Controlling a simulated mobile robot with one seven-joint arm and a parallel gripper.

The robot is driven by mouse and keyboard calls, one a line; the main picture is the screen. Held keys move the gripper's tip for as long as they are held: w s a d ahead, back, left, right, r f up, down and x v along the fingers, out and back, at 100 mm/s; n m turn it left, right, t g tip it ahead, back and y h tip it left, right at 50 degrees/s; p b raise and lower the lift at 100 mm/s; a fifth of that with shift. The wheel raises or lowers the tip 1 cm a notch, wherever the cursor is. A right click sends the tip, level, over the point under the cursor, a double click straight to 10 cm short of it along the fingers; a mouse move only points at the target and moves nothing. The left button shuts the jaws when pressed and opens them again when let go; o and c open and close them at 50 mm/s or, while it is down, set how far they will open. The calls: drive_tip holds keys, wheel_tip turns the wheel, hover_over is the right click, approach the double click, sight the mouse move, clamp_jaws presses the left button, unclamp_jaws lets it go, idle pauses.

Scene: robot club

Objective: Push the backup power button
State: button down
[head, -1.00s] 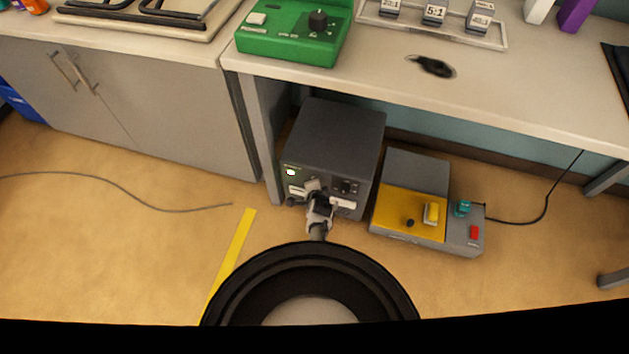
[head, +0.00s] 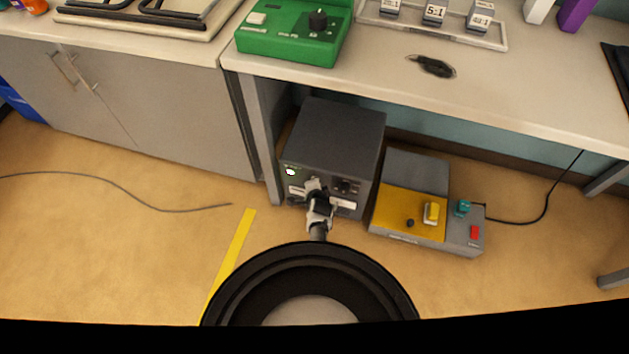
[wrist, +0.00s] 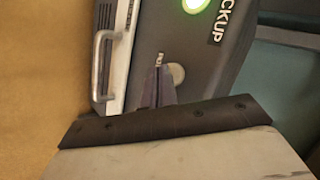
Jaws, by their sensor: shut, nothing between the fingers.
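The backup power unit is a dark grey box (head: 335,130) on the floor under the bench, with a lit green light (head: 291,171) on its front. In the wrist view the green light (wrist: 195,4) is beside a label reading "...CKUP" (wrist: 226,20). A round pale button (wrist: 177,74) shows on the panel, partly hidden by my fingers. My gripper (wrist: 158,72) is shut and empty, its tips at the panel right beside the button. I cannot tell whether they touch it. In the head view my gripper (head: 315,187) is in front of the box and covers part of its face.
A metal handle (wrist: 103,65) stands out from the panel. A yellow and grey device (head: 405,214) with a red switch sits on the floor to the right of the box. The bench (head: 500,88) overhangs the box, with a bench leg (head: 262,135) close on the left.

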drive_tip(key=shift+w+d, duration=0.1)
drive_tip(key=shift+w, duration=0.25)
drive_tip(key=shift+s, duration=0.4)
idle(0.3)
drive_tip(key=s+a+p, duration=0.2)
drive_tip(key=s+p, duration=0.2)
drive_tip(key=s, duration=0.1)
drive_tip(key=shift+s+p, duration=0.3)
drive_tip(key=shift+s, duration=0.1)
drive_tip(key=shift+a, duration=0.1)
